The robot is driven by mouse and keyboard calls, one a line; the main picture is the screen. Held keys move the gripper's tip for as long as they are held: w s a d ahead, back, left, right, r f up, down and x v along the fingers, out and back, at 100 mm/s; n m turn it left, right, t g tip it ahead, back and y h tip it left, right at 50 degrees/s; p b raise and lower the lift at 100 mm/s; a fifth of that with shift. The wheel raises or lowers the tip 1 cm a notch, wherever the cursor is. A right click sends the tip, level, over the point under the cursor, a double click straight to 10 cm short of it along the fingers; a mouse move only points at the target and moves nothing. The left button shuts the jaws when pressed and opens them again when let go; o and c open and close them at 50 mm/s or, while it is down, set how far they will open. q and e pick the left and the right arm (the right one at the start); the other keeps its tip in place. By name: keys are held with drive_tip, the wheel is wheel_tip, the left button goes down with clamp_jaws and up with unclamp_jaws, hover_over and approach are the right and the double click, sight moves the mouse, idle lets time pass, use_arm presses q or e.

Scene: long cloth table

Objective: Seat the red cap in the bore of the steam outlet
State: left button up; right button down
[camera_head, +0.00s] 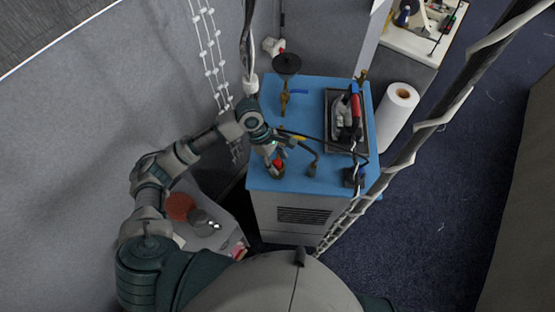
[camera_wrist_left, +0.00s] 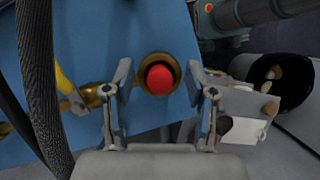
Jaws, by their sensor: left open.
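The red cap (camera_wrist_left: 160,79) shows in the left wrist view, ringed by the round brass steam outlet (camera_wrist_left: 148,62). The outlet stands at the near left corner of the blue-topped unit (camera_head: 310,180). How deep the cap sits in the bore I cannot tell. In the head view the cap (camera_head: 278,163) is partly hidden by my left gripper (camera_head: 278,153). My left gripper (camera_wrist_left: 160,68) is open, with one finger on each side of the cap and outlet, apart from both. My right gripper is not in view.
A clothes iron (camera_head: 347,115) rests on a dark tray at the blue top's back right. A black hose (camera_wrist_left: 40,90) and a yellow-handled brass valve (camera_wrist_left: 75,95) lie left of the outlet in the wrist view. A white roll (camera_head: 398,108) stands right of the unit.

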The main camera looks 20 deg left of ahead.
use_arm(q)
drive_tip(key=v, duration=1.2)
drive_tip(key=shift+f, duration=0.1)
